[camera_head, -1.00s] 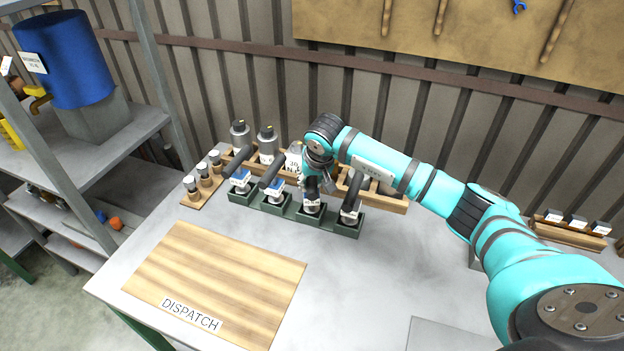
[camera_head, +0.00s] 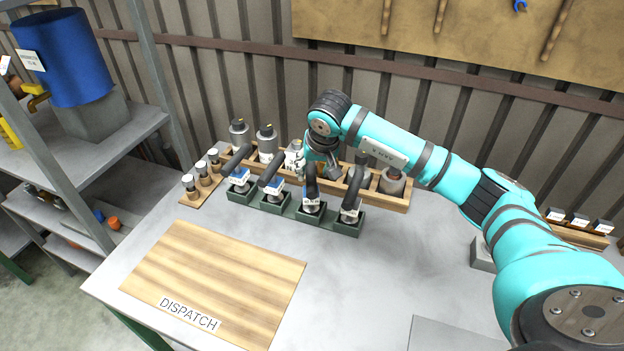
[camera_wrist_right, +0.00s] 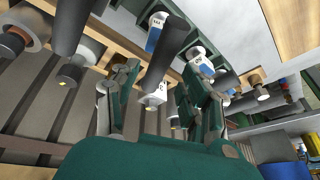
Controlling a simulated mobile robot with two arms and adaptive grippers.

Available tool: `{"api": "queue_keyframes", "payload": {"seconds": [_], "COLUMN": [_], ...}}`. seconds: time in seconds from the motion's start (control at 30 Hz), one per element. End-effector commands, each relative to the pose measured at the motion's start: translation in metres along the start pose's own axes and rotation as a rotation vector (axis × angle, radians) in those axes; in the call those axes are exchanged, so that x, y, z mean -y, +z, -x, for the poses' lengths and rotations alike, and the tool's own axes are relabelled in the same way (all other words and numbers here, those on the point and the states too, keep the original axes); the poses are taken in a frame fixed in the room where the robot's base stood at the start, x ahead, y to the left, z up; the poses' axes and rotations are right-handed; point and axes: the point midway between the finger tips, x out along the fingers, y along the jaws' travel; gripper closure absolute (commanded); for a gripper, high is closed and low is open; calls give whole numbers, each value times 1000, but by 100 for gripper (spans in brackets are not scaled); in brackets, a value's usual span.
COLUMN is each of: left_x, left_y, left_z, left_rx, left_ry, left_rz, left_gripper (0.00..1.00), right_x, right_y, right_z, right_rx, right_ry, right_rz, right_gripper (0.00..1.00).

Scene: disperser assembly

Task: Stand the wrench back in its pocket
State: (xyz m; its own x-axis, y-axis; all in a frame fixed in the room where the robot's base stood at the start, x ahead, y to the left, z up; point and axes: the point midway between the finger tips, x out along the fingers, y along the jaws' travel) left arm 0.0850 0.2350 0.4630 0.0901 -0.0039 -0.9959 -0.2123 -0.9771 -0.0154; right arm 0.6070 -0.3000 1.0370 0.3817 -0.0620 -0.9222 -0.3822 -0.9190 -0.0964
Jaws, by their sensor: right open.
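Several dark-handled tools with labelled heads stand in a row in a green pocketed rack (camera_head: 285,212). I cannot tell for sure which one is the wrench. The third tool from the left (camera_head: 310,184) stands upright in its pocket, just below my right gripper (camera_head: 317,172). The right gripper is open. In the right wrist view its two green fingers (camera_wrist_right: 158,98) are spread on either side of a dark handle (camera_wrist_right: 165,68) with a white tag. Any contact with the handle is hard to judge. My left gripper is not in view.
A wooden rack (camera_head: 398,203) with grey cylindrical parts stands behind the green rack. A small wooden holder (camera_head: 197,198) is at its left. The wooden DISPATCH board (camera_head: 215,275) lies empty in front.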

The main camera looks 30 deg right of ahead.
Motion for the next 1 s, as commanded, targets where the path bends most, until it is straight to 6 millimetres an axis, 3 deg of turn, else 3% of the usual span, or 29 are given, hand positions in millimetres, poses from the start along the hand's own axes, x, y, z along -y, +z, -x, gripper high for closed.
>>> {"api": "queue_keyframes", "payload": {"seconds": [0.2, 0.4, 1.0], "left_x": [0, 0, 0], "left_y": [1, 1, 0], "left_z": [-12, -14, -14], "left_rx": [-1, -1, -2], "left_ry": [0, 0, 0], "left_rz": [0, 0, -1], "left_gripper": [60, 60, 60], "right_x": [0, 0, 0], "right_y": [0, 0, 1], "right_z": [43, 63, 65], "right_rx": [-3, -1, 1], "right_ry": [-1, 0, 0], "right_rz": [1, 0, 0], "right_gripper": [55, 55, 55]}}
